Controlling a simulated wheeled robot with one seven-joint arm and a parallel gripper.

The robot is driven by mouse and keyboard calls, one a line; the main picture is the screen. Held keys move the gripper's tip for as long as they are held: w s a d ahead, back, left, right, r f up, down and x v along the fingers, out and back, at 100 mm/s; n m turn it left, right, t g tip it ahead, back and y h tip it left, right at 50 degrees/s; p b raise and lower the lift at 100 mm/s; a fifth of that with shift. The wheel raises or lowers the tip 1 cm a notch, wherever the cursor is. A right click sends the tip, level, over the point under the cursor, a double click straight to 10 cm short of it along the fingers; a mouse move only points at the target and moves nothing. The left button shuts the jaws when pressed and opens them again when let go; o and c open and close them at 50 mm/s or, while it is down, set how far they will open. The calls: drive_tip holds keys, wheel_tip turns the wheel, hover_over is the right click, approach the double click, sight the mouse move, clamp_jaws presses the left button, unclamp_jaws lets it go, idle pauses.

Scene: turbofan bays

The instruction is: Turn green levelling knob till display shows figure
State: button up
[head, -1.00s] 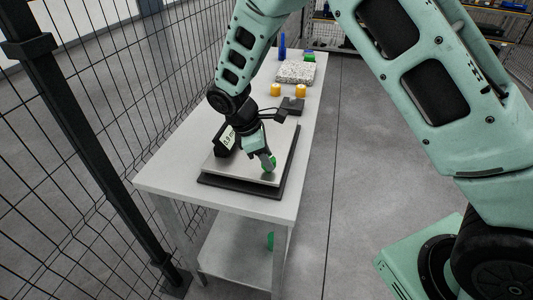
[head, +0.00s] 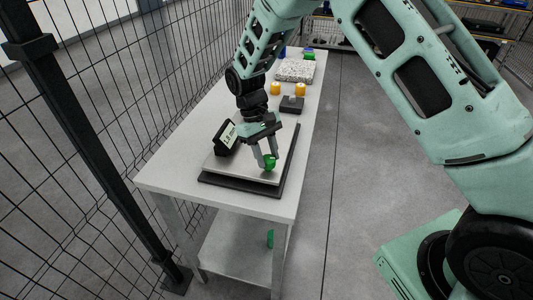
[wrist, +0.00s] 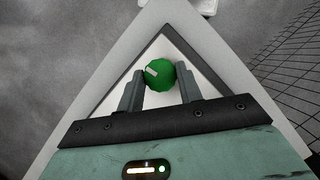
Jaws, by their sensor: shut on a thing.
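The green levelling knob (head: 270,162) sits at the near right part of the steel scale plate (head: 232,168). In the wrist view the knob (wrist: 160,84) is round and faceted, with a pale mark at its upper left. My gripper (head: 265,164) points down at it, and its two fingers (wrist: 160,92) stand on either side of the knob, shut on it. The display (head: 229,135) is a black tilted box with a pale screen at the left of the plate. Its figure is small and seems to read 1.5 or similar; I cannot tell exactly.
The scale's black base (head: 245,184) rests on the white table (head: 170,172). Behind it are a dark block (head: 292,105), two yellow cylinders (head: 275,89) and a speckled slab (head: 296,71). A wire fence (head: 110,130) runs along the left; open floor lies right.

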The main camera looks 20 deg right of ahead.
drive_tip(key=m+y, duration=0.1)
drive_tip(key=m, duration=0.3)
drive_tip(key=shift+d+m+y, duration=0.15)
drive_tip(key=shift+m+y, duration=0.15)
drive_tip(key=shift+y, duration=0.1)
drive_tip(key=shift+m+y, duration=0.6)
drive_tip(key=shift+m, duration=1)
drive_tip(key=o, duration=1)
drive_tip(key=b+v, duration=0.1)
drive_tip(key=v, duration=0.7)
drive_tip(key=b+v, duration=0.2)
drive_tip(key=v, duration=0.7)
drive_tip(key=shift+d+r, duration=0.25)
